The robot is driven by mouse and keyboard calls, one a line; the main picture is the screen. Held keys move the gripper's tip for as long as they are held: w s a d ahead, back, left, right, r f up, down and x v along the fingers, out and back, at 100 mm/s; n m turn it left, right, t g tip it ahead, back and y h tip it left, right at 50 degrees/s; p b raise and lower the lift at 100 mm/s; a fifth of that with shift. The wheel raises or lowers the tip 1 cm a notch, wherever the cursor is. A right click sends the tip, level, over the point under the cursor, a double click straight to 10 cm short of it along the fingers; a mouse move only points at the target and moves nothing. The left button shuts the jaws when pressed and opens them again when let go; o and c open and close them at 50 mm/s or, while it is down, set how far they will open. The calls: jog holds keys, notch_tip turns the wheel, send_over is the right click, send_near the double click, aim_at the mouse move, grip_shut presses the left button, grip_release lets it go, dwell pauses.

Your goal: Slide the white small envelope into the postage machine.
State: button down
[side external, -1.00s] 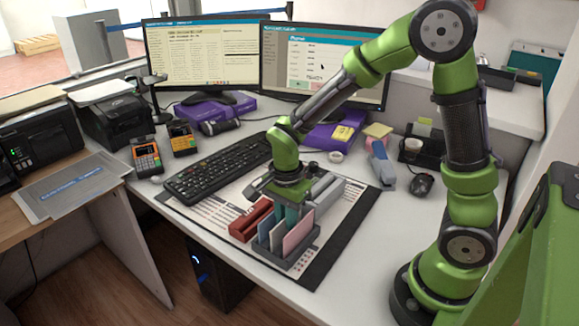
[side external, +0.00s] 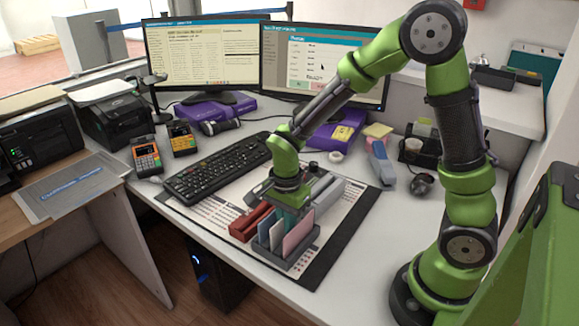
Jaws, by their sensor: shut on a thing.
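My gripper (side external: 290,211) points down over a grey slotted rack (side external: 297,262) on the dark-edged mat. Its teal fingertips are among the upright envelopes in the rack and are shut on one, which appears to be the white small envelope (side external: 277,237). The fingers partly hide the grip. A pale pink envelope (side external: 298,234) stands to its right in the rack. A grey machine with a dark knob, apparently the postage machine (side external: 326,192), stands just behind and right of my gripper, partly covered by it.
A red holder (side external: 250,222) stands left of the rack. A black keyboard (side external: 215,168) lies behind it. A stapler (side external: 381,165) and a mouse (side external: 421,185) are to the right. The mat's front right part is bare.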

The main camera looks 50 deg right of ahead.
jog(key=r, duration=0.8)
jog(key=shift+w+d+r, duration=0.1)
jog(key=shift+d+r, duration=0.25)
jog(key=shift+r, duration=0.05)
jog(key=m, duration=0.2)
send_near(325, 178)
jog(key=s+a, duration=0.2)
jog(key=a, duration=0.2)
jog(key=shift+d+f+n, duration=0.15)
jog(key=shift+f+n, duration=0.65)
jog(key=shift+f, duration=0.55)
jog(key=shift+f, duration=2.1)
jog(key=c, duration=1.2)
grip_release()
notch_tip(325, 178, up, 17)
jog(key=shift+f, duration=0.1)
